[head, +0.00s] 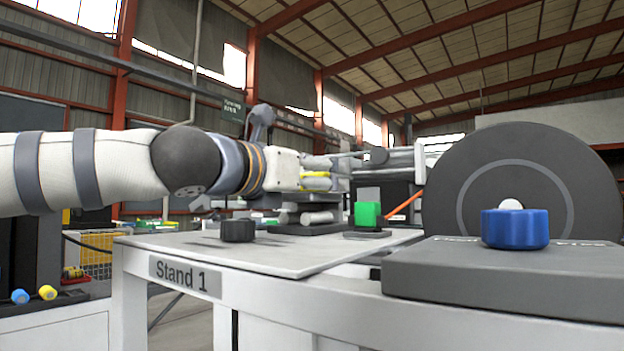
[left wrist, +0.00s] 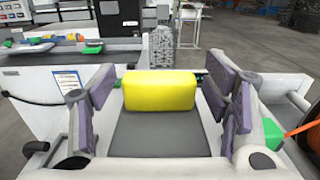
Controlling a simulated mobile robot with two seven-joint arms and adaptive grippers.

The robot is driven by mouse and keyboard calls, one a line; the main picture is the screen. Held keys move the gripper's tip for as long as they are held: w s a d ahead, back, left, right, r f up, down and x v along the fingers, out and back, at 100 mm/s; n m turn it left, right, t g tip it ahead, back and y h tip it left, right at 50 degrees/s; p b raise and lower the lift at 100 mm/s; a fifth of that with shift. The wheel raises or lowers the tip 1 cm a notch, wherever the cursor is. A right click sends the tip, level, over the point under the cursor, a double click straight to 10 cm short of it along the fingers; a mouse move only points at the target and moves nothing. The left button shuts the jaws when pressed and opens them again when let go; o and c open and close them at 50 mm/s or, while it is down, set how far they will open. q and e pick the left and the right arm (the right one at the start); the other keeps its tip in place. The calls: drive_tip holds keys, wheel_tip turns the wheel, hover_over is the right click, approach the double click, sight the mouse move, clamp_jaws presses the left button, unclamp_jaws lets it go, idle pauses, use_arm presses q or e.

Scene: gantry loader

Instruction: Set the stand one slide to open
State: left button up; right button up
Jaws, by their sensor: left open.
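Stand 1 (head: 185,275) is a pale table with its name on the front edge. My left gripper (head: 322,174) is above the far part of its top, reaching in from the left. In the left wrist view my left gripper (left wrist: 165,88) is open, with one purple-padded finger on each side of a yellow block (left wrist: 160,90). A gap shows on both sides of the block. The block stands at the far end of a dark grey plate (left wrist: 160,135). In the head view only a bit of yellow (head: 316,181) shows between the fingers. Which part is the slide is not clear. My right gripper is out of view.
A green block (head: 368,214) stands near the gripper, below and to its right. A black knob (head: 238,231) sits on the stand's top. A blue knob (head: 515,229) on a grey box (head: 480,275) and a large dark disc (head: 530,170) fill the right side.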

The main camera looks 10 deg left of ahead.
sight(309, 198)
use_arm(q)
clamp_jaws()
drive_tip(key=p+x, duration=0.1)
drive_tip(key=x, duration=0.4)
drive_tip(key=shift+r, duration=0.15)
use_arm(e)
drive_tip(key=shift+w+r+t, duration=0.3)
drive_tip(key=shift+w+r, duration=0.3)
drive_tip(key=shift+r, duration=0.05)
use_arm(q)
drive_tip(key=shift+c, duration=2)
unclamp_jaws()
drive_tip(key=o, duration=0.4)
drive_tip(key=shift+w, duration=0.25)
drive_tip(key=v, duration=1.2)
